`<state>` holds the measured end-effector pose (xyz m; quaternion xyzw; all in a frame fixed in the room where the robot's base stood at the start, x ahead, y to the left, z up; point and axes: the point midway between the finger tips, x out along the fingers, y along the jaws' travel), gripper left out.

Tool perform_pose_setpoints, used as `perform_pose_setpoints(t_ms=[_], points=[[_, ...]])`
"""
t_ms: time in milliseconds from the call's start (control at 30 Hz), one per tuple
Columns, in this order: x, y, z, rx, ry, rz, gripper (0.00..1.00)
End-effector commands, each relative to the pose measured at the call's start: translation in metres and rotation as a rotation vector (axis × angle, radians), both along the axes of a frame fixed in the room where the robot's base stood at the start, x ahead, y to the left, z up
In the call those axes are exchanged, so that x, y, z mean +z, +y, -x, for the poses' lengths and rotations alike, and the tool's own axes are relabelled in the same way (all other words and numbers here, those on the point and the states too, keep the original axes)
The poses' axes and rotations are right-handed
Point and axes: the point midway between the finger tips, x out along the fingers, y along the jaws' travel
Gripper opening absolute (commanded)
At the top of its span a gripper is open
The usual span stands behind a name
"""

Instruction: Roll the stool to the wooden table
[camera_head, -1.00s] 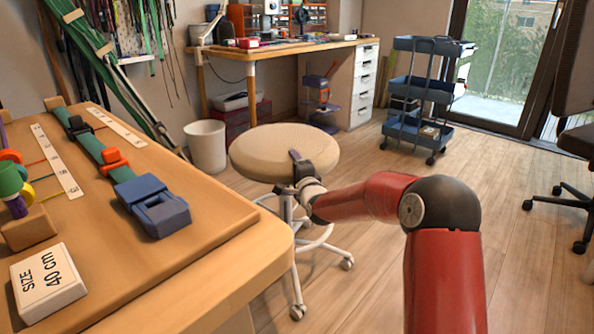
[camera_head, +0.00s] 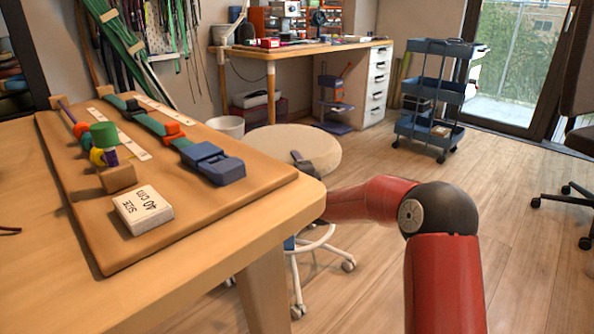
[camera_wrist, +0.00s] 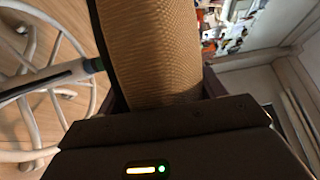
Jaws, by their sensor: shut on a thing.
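The stool (camera_head: 285,145) has a round beige seat, white legs and casters. In the head view it stands upright just beyond the right edge of the near wooden table (camera_head: 150,285), whose corner hides part of the seat and base. I cannot tell whether they touch. My gripper (camera_head: 299,159) is shut on the near right rim of the seat, partly hidden by the table corner. In the wrist view the woven seat (camera_wrist: 155,55) runs up from between my jaws (camera_wrist: 160,100), with the white base at left.
A board (camera_head: 240,190) with straps, beads and a size box (camera_head: 143,210) lies on the near table. Behind are a waste bin (camera_head: 226,126), a wooden desk (camera_head: 290,50) and a blue trolley (camera_head: 430,100). Floor at right is clear up to an office chair (camera_head: 580,140).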

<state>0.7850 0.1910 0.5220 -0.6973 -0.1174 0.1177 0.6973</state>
Motion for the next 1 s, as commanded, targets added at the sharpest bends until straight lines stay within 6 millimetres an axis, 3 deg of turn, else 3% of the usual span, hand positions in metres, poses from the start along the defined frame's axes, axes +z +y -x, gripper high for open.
perform_pose_setpoints(t_ms=[300,333,500,833,1000], points=[[-0.001,0.001,0.0,0.001,0.0,0.003,0.0],[-0.001,0.001,0.0,0.001,0.0,0.003,0.72],[0.0,0.0,0.0,0.0,0.0,0.002,0.94],[0.001,-0.001,0.003,-0.001,0.0,0.001,0.94],[0.001,-0.008,0.022,-0.001,0.0,0.001,0.94]])
